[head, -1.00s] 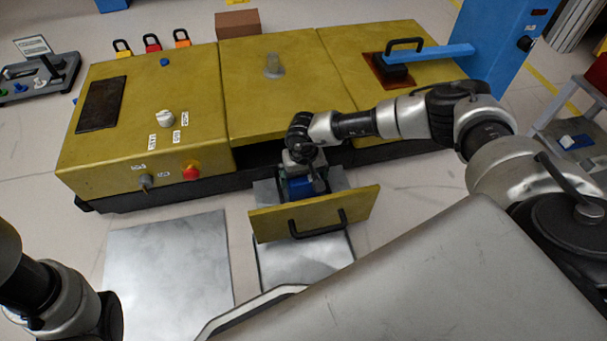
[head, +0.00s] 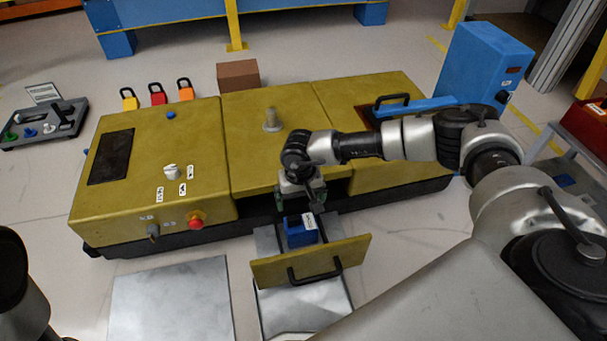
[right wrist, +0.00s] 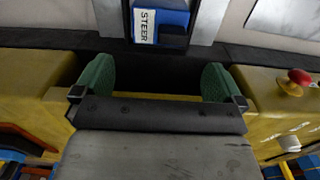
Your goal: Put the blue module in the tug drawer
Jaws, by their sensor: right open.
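The blue module (head: 298,232) sits in the open drawer behind its yellow front panel (head: 350,254). In the right wrist view the module (right wrist: 172,14) shows a white label reading STEER and a dark block on its near end. My right gripper (head: 308,203) is above and behind the module, just in front of the yellow console. In the right wrist view its green fingertips (right wrist: 157,82) are wide apart with nothing between them, clear of the module. My left arm shows only at the lower left edge; its gripper is out of view.
The yellow console (head: 270,160) carries a red button (head: 195,222), a grey knob and a peg. The drawer front has a black handle (head: 313,270). Metal plates (head: 170,300) lie on the floor in front. A blue cabinet (head: 480,65) stands at the right.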

